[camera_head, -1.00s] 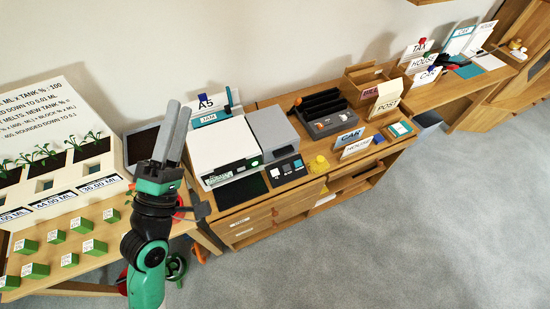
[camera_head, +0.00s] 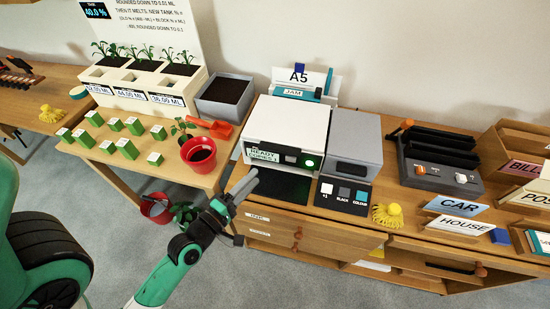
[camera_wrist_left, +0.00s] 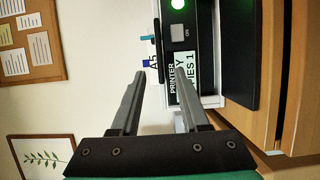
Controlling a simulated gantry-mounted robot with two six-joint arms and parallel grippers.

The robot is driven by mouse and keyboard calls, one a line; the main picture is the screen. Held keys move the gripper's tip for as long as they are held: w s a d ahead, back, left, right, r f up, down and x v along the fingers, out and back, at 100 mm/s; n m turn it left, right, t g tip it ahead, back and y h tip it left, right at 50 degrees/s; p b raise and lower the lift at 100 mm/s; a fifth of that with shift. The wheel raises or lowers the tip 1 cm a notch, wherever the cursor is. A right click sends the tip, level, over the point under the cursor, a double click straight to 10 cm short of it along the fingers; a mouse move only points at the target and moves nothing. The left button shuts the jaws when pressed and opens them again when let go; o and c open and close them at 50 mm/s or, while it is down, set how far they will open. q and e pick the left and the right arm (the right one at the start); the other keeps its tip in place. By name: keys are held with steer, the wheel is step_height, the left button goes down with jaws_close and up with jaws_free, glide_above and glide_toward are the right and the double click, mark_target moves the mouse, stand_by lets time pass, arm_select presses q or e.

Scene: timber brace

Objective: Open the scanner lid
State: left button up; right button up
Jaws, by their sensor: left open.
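The scanner's white lid (camera_head: 290,122) lies flat and looks closed on top of the printer (camera_head: 262,155). The printer's dark front panel carries a READY / COPIES 1 display and a lit green button; part of this panel (camera_wrist_left: 178,38) also shows sideways in the left wrist view. My left gripper (camera_head: 248,182) is in front of the printer's lower left front, below the lid and apart from it. In the left wrist view its two fingers (camera_wrist_left: 160,78) are spread with nothing between them. My right gripper is in neither view.
A grey unit (camera_head: 352,140) adjoins the printer's right side. A board marked A5 and JAM (camera_head: 298,85) stands behind the lid. A dark mat (camera_head: 275,184) lies in front. A red pot (camera_head: 199,154) and a planter (camera_head: 150,83) stand on the left table.

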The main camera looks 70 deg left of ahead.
mark_target(278, 153)
arm_select(q)
steer(key=x, duration=1)
steer(key=shift+w+a, duration=0.1)
steer(key=shift+w, duration=0.3)
jaws_close()
steer(key=shift+r+p, duration=0.1)
steer(key=shift+p, duration=0.2)
stand_by(0.4)
